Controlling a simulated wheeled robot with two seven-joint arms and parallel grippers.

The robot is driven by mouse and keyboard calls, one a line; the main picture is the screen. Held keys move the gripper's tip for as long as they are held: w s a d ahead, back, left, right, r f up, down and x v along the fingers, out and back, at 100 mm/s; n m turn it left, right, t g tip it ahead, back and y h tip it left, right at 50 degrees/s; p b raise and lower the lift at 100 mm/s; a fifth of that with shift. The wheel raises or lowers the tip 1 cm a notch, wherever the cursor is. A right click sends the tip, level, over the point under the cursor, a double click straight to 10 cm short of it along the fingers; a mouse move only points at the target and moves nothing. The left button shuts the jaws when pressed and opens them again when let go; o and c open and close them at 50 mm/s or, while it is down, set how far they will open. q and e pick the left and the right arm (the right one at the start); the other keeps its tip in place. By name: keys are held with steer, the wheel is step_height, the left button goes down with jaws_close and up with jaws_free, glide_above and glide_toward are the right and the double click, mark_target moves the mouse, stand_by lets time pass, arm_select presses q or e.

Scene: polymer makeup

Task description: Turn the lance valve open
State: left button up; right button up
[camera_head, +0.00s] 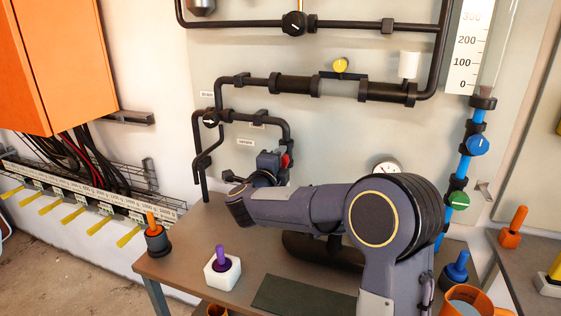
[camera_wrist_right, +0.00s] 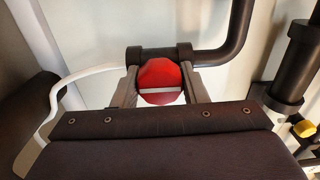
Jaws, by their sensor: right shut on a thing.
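A red valve knob (camera_wrist_right: 161,76) with a pale stripe lying level across it sits on a black pipe in the right wrist view. The fingers of my right gripper (camera_wrist_right: 160,90) are on either side of it, shut on it. In the head view only a small red part of the knob (camera_head: 285,160) shows beside my right gripper (camera_head: 272,163); the rest is hidden by my gripper and arm. No label on this knob can be read, so I cannot confirm that it is the lance valve. My left gripper is not in view.
Black pipes with a yellow knob (camera_head: 340,65) and black knobs run along the wall panel. A blue knob (camera_head: 478,145) and a green knob (camera_head: 458,199) are on the blue pipe at right. The brown table (camera_head: 185,255) bears a white block (camera_head: 222,273) with a purple peg and an orange-handled item (camera_head: 156,238).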

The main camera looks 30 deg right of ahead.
steer(key=shift+f, duration=0.1)
steer(key=o, duration=1)
steer(key=shift+c, duration=0.2)
steer(key=b+v, duration=0.1)
steer(key=v, duration=0.7)
